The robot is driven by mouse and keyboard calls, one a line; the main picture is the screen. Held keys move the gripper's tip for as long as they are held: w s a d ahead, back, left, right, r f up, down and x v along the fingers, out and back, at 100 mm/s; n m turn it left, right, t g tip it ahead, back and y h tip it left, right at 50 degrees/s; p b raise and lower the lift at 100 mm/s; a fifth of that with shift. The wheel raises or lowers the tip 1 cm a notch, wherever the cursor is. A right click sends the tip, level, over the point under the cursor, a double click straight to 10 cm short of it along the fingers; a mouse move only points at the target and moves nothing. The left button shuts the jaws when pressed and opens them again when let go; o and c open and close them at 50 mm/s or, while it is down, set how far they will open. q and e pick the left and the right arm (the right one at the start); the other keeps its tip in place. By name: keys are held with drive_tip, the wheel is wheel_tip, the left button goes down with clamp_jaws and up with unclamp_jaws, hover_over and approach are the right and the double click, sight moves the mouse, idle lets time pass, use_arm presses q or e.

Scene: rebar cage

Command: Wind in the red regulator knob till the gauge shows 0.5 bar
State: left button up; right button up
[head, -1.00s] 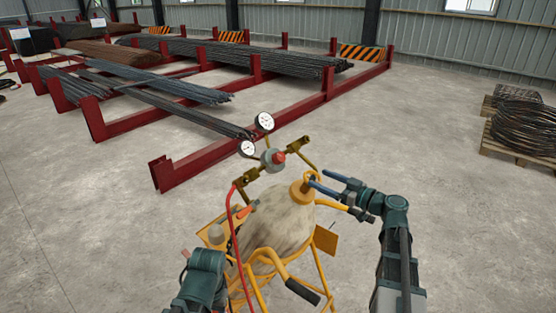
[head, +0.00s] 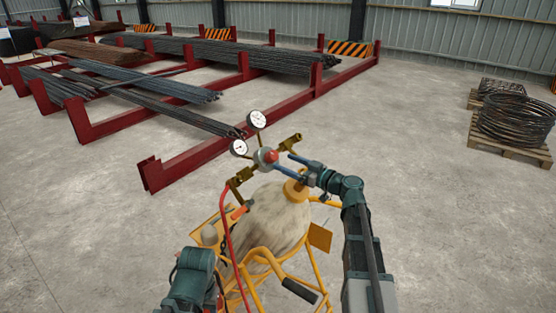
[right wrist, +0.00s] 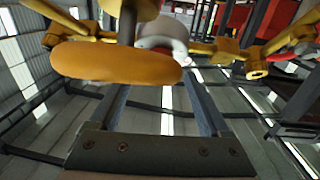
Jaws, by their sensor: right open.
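The red regulator knob (head: 271,156) sits on the grey regulator body, on brass fittings above the tank. Two round white gauges (head: 257,119) (head: 238,148) stand beside it; their readings are too small to tell. My right gripper (head: 283,162) is open, its blue fingers reaching left close to the knob; I cannot tell whether they touch. In the right wrist view the fingers (right wrist: 160,90) are apart, with a yellow disc (right wrist: 115,62) across the upper left, near the left finger. My left arm shows at the lower left, but its gripper cannot be made out.
A tan cylinder (head: 270,220) stands in a yellow cart frame (head: 322,238) with a black-gripped handle. A red hose (head: 226,230) hangs at its left. Red racks (head: 220,140) of rebar stand behind. Wire coils (head: 515,118) lie on a pallet at right. Open floor lies between.

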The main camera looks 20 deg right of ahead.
sight(276, 158)
drive_tip(key=shift+x, duration=2.15)
clamp_jaws()
drive_tip(key=shift+s, duration=0.1)
